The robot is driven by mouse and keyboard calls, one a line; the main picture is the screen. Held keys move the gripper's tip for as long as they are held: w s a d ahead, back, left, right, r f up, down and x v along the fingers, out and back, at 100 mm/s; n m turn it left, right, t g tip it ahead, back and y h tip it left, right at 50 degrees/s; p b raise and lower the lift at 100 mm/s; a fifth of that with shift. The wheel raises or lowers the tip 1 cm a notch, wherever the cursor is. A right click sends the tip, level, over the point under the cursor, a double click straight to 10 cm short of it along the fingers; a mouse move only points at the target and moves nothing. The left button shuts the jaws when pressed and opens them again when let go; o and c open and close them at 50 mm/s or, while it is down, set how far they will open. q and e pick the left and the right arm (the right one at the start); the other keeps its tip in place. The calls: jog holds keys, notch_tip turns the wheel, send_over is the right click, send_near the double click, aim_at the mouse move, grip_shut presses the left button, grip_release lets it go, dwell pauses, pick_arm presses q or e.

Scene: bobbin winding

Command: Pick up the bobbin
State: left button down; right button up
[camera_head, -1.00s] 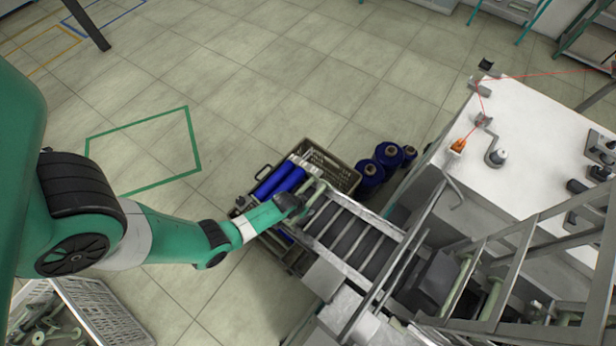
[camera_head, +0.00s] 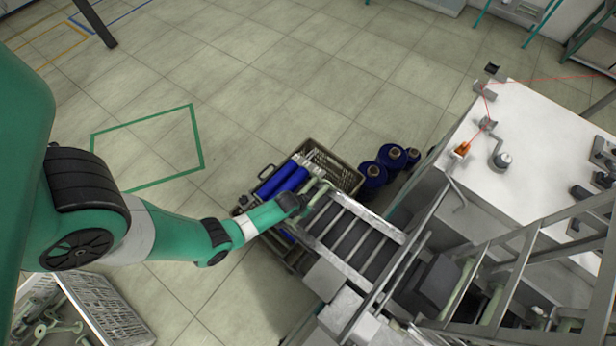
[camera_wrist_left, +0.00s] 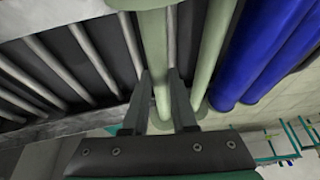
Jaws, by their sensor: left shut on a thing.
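A pale green bobbin (camera_wrist_left: 155,50) stands out in the left wrist view, between the two fingers of my left gripper (camera_wrist_left: 160,100). The fingers are shut on its narrow shaft, and its flange shows just beyond them. In the head view my left gripper (camera_head: 303,203) is at the upper left end of the slatted rack, and the pale bobbin (camera_head: 319,190) shows only partly beside it. My right gripper is not in view.
A slatted rack (camera_head: 362,212) adjoins the bobbin. A crate (camera_head: 345,172) with blue and pale bobbins stands close behind. Blue spools (camera_head: 392,157) stand on the floor near the white machine (camera_head: 530,130). A grey crate (camera_head: 125,318) of pale bobbins is at lower left.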

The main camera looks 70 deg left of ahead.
aim_at(310, 205)
pick_arm(q)
jog(key=shift+r, duration=0.55)
jog(key=p+v, duration=0.2)
jog(key=v, duration=0.1)
jog(key=shift+w+r, duration=0.1)
jog(key=shift+w, duration=0.2)
jog(key=s+d+r+p, duration=0.8)
jog(key=d+r, duration=0.1)
jog(key=d, duration=0.2)
notch_tip(310, 205, up, 9)
jog(key=p, duration=0.9)
jog(key=shift+a, duration=0.2)
jog(key=shift+f, duration=0.15)
